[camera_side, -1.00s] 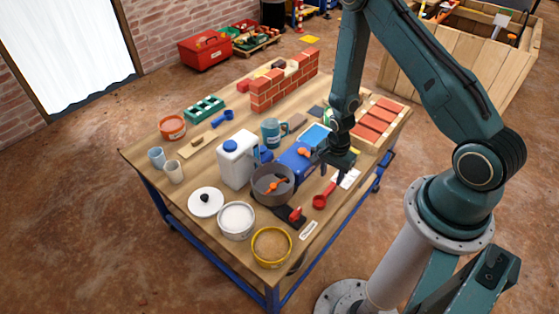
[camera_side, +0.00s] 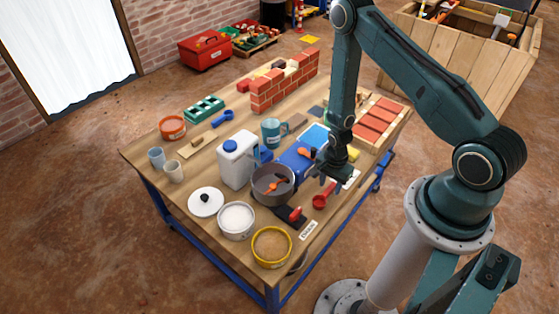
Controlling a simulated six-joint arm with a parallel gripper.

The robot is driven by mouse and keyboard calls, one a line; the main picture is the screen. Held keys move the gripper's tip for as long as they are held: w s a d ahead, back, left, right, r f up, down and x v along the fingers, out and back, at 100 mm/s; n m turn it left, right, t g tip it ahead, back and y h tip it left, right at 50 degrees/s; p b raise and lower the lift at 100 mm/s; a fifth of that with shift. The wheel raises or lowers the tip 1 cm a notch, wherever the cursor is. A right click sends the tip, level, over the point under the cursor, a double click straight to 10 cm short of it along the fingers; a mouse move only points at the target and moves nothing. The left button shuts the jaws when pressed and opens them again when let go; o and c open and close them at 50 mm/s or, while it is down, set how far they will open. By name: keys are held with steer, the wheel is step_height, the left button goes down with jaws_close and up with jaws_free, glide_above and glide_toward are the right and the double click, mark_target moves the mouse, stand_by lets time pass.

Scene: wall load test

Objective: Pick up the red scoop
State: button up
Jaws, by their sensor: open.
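The red scoop (camera_side: 320,202) lies on the wooden table near its front right edge, its handle pointing up and to the right. My gripper (camera_side: 329,184) is open and points down, just above the handle end of the scoop. The fingers partly overlap the handle in the picture, and I cannot tell whether they touch it. The bowl of the scoop is in plain view.
A grey pot (camera_side: 265,197) with an orange tool in it stands left of the scoop. A black-and-red tool (camera_side: 289,214) lies close by. A blue box (camera_side: 296,157) is behind my gripper. A tray of bricks (camera_side: 370,128) is to the right. A white label (camera_side: 308,230) lies near the front edge.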

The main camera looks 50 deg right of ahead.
steer(key=shift+f, duration=0.75)
jaws_close()
